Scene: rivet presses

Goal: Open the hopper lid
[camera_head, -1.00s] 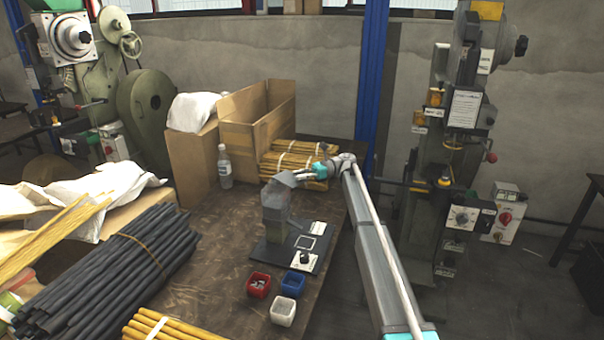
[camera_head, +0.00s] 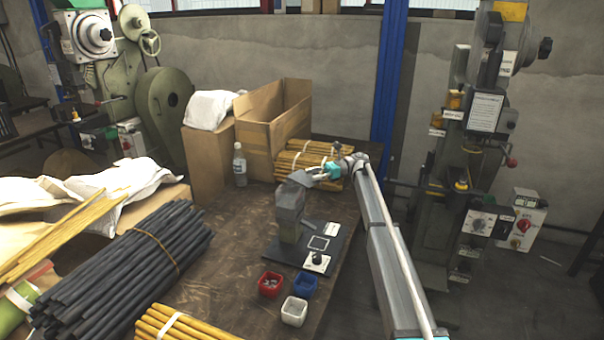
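The hopper (camera_head: 290,205) is a grey box-like body standing on a dark base plate on the wooden table. Its lid (camera_head: 300,178) is a grey piece at the top that looks tilted, with its right edge by my gripper. My gripper (camera_head: 314,176) reaches in from the right, at the upper right of the hopper and touching or very near the lid. The fingers are too small here to tell whether they are open or shut. The base plate (camera_head: 336,243) also carries a square outline and a white block with a black knob (camera_head: 317,261).
Red (camera_head: 270,284), blue (camera_head: 305,284) and white (camera_head: 294,311) bins stand in front of the base plate. A bottle (camera_head: 240,165), open cardboard box (camera_head: 259,137) and yellow rod bundles (camera_head: 300,158) stand behind. Black rods (camera_head: 120,262) lie left. A press (camera_head: 465,150) stands right.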

